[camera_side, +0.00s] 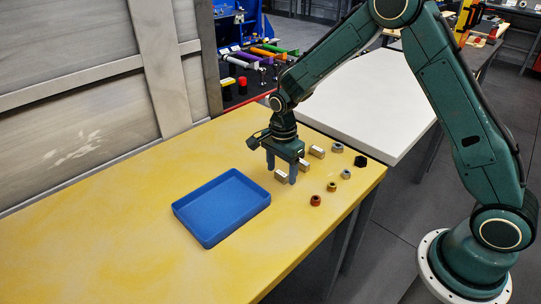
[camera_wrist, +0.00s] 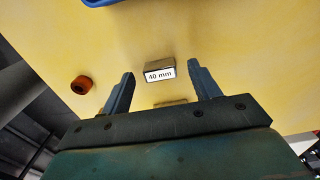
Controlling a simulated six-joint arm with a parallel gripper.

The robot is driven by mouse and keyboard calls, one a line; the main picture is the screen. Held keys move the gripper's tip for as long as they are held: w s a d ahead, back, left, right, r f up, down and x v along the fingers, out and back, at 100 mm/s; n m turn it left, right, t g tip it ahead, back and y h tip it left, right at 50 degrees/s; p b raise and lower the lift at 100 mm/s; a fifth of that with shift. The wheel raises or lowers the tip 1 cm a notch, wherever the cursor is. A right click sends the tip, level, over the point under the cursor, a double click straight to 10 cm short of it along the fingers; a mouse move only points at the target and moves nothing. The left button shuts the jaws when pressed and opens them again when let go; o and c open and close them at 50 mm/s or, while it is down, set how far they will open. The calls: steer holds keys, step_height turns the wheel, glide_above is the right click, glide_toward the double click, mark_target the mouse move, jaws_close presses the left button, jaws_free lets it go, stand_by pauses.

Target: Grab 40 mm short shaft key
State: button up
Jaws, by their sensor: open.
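The 40 mm short shaft key (camera_wrist: 160,73) is a small metal block with a white label reading "40 mm", lying on the yellow table. In the wrist view it lies between the tips of my open gripper (camera_wrist: 161,78), with a gap on both sides. In the side view my gripper (camera_side: 281,173) points down over the key nearest the tray (camera_side: 281,177), which appears to be the same one. The gripper is empty. I cannot tell exactly how high the fingertips are above the table.
Two similar keys (camera_side: 304,165) (camera_side: 317,152) lie behind it. One partly shows in the wrist view (camera_wrist: 170,103). An orange-red nut (camera_side: 316,200), several other nuts and a black part (camera_side: 361,161) lie to the right. An empty blue tray (camera_side: 207,240) stands to the left.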

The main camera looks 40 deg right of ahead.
steer(key=shift+f, duration=0.45)
steer(key=c, duration=1.1)
